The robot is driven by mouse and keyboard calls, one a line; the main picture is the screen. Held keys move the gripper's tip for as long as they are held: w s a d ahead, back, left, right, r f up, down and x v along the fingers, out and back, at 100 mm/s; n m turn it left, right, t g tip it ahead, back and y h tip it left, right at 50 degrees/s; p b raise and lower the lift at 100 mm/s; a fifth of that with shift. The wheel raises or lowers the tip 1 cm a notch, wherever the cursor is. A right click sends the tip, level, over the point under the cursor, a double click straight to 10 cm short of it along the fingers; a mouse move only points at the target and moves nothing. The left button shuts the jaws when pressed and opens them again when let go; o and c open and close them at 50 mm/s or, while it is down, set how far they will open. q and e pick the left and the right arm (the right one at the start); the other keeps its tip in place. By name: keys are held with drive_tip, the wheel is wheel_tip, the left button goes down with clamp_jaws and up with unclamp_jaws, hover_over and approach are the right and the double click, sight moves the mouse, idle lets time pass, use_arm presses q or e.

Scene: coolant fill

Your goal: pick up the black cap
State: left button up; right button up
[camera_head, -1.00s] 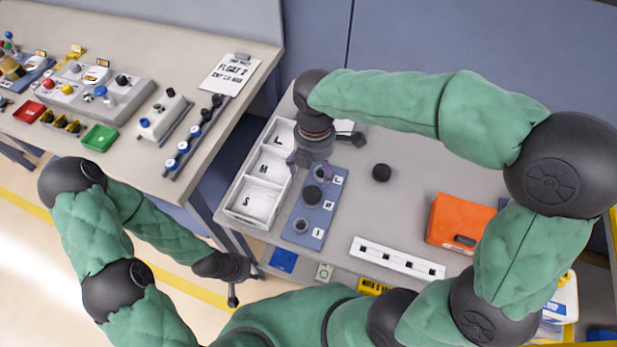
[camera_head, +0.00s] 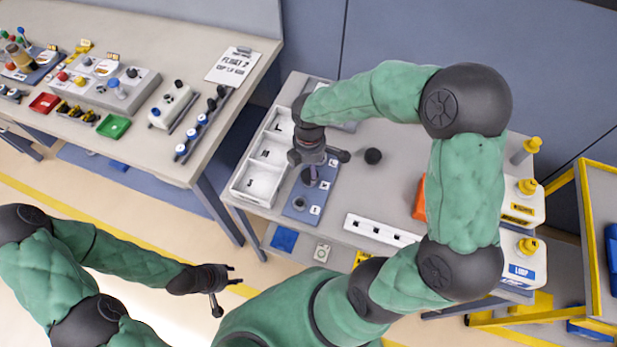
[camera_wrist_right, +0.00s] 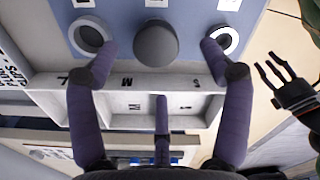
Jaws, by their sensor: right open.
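A dark round cap (camera_wrist_right: 156,43) sits in the middle of the blue plate, between two ring-shaped sockets, in the right wrist view. In the head view this cap is mostly hidden under my right gripper (camera_head: 313,165). My right gripper is open over the plate; in its wrist view (camera_wrist_right: 160,75) the fingers are spread on both sides of the cap, apparently not gripping it. A second black round piece (camera_head: 373,156) lies on the grey table, right of the gripper. Which one is the black cap I cannot tell. My left gripper (camera_head: 230,278) is open and empty, away from the table.
The blue plate (camera_head: 299,215) lies beside a white tray (camera_head: 254,198) with compartments marked L, M and S. A white strip with square holes (camera_head: 381,230) lies toward the front. An orange box (camera_head: 419,198) is mostly behind my right arm. Yellow-capped jugs (camera_head: 523,205) stand at right.

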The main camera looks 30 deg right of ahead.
sight(309, 175)
drive_tip(key=f, duration=0.2)
drive_tip(key=f+b, duration=0.1)
drive_tip(key=f, duration=0.1)
drive_tip(key=f+b, duration=0.1)
drive_tip(key=shift+w+d+f, duration=0.1)
drive_tip(key=shift+w+f, duration=0.15)
drive_tip(key=shift+f, duration=0.15)
drive_tip(key=shift+r, duration=0.1)
drive_tip(key=c, duration=1.1)
drive_tip(key=shift+c, duration=0.2)
drive_tip(key=shift+r, duration=0.15)
